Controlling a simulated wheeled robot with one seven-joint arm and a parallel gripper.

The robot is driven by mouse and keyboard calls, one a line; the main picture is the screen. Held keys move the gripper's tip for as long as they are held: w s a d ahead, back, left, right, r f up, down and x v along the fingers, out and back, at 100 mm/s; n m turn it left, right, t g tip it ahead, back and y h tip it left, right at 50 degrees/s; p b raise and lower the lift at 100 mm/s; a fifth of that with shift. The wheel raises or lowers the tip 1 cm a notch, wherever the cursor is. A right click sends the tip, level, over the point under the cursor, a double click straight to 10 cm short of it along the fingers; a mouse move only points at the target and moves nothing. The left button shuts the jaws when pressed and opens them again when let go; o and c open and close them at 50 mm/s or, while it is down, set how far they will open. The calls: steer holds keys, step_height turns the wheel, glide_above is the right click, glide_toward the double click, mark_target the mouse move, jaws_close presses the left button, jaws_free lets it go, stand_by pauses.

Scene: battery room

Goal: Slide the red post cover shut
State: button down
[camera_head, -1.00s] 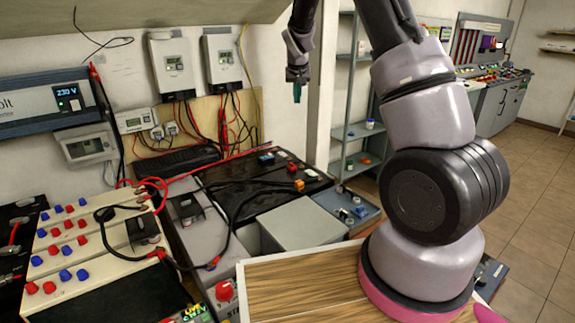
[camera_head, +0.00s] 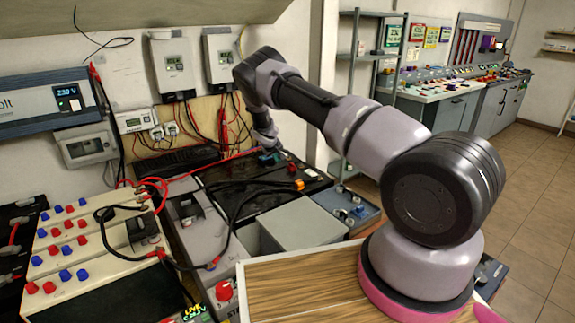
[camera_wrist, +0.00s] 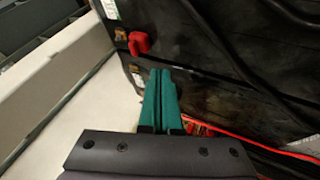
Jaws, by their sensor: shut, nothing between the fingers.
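The red post cover (camera_wrist: 138,43) shows in the wrist view on the black battery top (camera_wrist: 205,60). It sits beside a small brass post (camera_wrist: 121,34), which looks exposed. My gripper (camera_wrist: 161,73) has its teal fingers together and empty. Its tips are just short of the cover and a little to its right in the picture, with no clear contact. In the head view my gripper (camera_head: 268,155) is low over the back of the black battery (camera_head: 245,180), partly hidden by my wrist. I cannot tell the cover's exact slide position.
Black cables cross the battery, and a red cable (camera_wrist: 270,147) runs close to my fingers. A grey box (camera_head: 300,222) stands in front of the battery. The wall chargers (camera_head: 172,65) are behind.

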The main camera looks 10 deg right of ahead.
mark_target(290, 166)
steer(key=x, duration=0.7)
steer(key=shift+w+f, duration=0.1)
steer(key=shift+f, duration=0.1)
steer(key=shift+w+d+f, duration=0.1)
steer(key=shift+w+d, duration=0.2)
steer(key=shift+d, duration=0.3)
steer(key=shift+w+d+f, duration=0.1)
steer(key=shift+w+d, duration=0.2)
steer(key=shift+d, duration=0.25)
steer(key=shift+w+d, duration=0.35)
steer(key=shift+d, duration=0.45)
steer(key=shift+d+r, duration=0.1)
steer(key=shift+d, duration=0.25)
steer(key=d, duration=0.1)
steer(key=w+d, duration=0.1)
steer(key=d, duration=0.1)
steer(key=w+d, duration=0.1)
steer(key=shift+d, duration=0.3)
steer(key=shift+w+d, duration=0.25)
steer(key=shift+d, duration=0.35)
